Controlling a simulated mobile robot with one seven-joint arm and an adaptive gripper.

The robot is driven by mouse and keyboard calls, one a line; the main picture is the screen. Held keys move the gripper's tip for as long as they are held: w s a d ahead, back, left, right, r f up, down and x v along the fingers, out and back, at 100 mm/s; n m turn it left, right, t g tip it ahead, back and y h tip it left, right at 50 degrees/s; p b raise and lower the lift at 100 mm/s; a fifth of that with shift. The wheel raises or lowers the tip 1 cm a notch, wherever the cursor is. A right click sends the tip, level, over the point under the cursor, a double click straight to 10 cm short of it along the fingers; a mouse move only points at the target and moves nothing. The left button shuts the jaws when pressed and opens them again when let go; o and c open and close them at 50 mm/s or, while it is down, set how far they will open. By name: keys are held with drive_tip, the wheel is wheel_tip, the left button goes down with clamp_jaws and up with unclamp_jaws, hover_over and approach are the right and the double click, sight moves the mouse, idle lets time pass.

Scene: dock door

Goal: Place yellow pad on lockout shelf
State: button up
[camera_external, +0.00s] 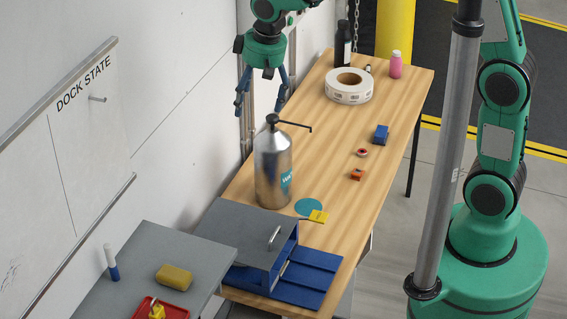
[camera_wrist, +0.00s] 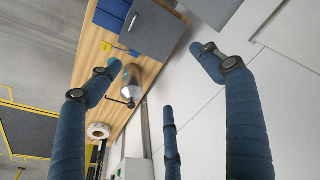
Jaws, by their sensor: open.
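A small flat yellow piece (camera_external: 318,216) lies on the wooden table beside a teal disc, in front of the steel pump bottle; it also shows in the wrist view (camera_wrist: 121,47). A yellow sponge-like block (camera_external: 174,277) rests on the grey surface (camera_external: 135,255) at the lower left, and another yellow item (camera_external: 157,312) is in a red tray (camera_external: 140,313). I cannot tell which is the pad, or which surface is the lockout shelf. My gripper (camera_external: 261,103) is open and empty, high near the wall, above and behind the bottle; its spread fingers show in the wrist view (camera_wrist: 155,58).
The steel pump bottle (camera_external: 272,165) stands upright, its spout pointing right. A grey box (camera_external: 238,238) with a handle and a blue tray (camera_external: 305,280) sit at the table's near end. A tape roll (camera_external: 349,86), bottles and small blocks occupy the far half. The right table edge is mostly clear.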

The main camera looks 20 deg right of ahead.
drive_tip(key=s+d+r+m+t, duration=0.15)
drive_tip(key=d+r, duration=0.35)
drive_tip(key=d, duration=0.6)
drive_tip(key=s+d+r+m, duration=0.1)
drive_tip(key=s+d+r, duration=0.3)
drive_tip(key=d, duration=0.7)
drive_tip(key=s+d+r+m+t+h, duration=0.1)
drive_tip(key=s+d+r+m+t, duration=0.1)
drive_tip(key=s+d, duration=1.2)
drive_tip(key=shift+d+r+m, duration=0.5)
drive_tip(key=shift+d+m, duration=0.05)
drive_tip(key=shift+d, duration=0.55)
drive_tip(key=shift+f, duration=0.1)
wheel_tip(320, 180, down, 17)
drive_tip(key=b, duration=1.7)
drive_tip(key=shift+r, duration=0.2)
